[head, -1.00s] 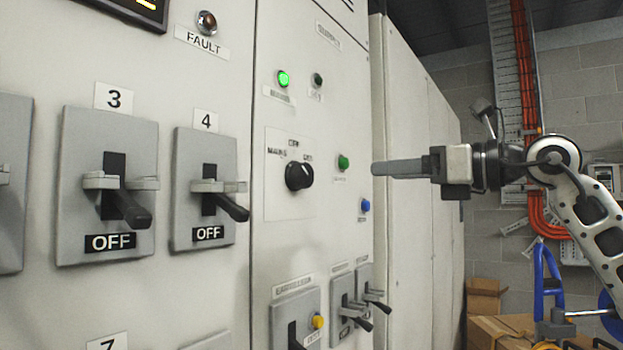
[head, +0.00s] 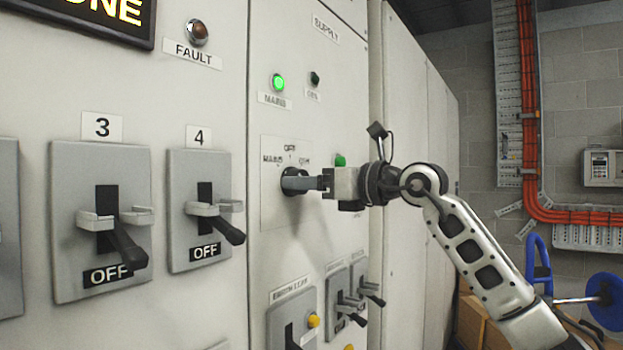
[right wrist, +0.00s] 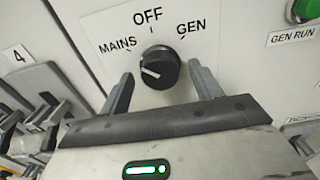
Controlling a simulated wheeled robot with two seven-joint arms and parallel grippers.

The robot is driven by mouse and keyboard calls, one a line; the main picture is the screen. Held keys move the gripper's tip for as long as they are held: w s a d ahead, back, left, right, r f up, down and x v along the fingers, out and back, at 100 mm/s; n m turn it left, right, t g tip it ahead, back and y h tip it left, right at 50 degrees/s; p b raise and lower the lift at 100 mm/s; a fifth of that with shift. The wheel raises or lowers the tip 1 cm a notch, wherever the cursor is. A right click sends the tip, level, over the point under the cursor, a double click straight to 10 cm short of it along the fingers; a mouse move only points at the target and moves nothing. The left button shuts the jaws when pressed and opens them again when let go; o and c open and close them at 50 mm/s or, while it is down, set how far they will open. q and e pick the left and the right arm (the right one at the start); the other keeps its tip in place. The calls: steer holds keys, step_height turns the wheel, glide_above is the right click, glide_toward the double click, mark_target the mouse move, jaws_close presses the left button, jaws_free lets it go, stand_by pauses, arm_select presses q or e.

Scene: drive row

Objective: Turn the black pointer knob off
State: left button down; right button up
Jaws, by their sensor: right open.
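The black pointer knob (right wrist: 159,69) sits on a white plate (right wrist: 200,22) marked MAINS, OFF and GEN in the right wrist view. A white line on the knob points to the left, on the MAINS side. In the head view the knob (head: 291,184) is partly hidden behind my right gripper (head: 302,184). My right gripper, also in the right wrist view (right wrist: 160,82), is open, with one finger on each side of the knob. A gap shows between the fingers and the knob; whether they reach alongside it I cannot tell. My left gripper is out of view.
A lit green MAINS lamp (head: 278,82) and a dark lamp (head: 314,79) are above the knob. A green button (head: 340,160) is to its right. Switch 4 (head: 206,210) is at left, and smaller levers (head: 352,302) are below.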

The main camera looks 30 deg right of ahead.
steer(key=c, duration=1)
steer(key=shift+o, duration=0.2)
steer(key=shift+m, duration=0.3)
arm_select(q)
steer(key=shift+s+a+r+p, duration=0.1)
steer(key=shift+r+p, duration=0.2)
steer(key=shift+p, duration=0.55)
arm_select(e)
steer(key=shift+m, duration=4.5)
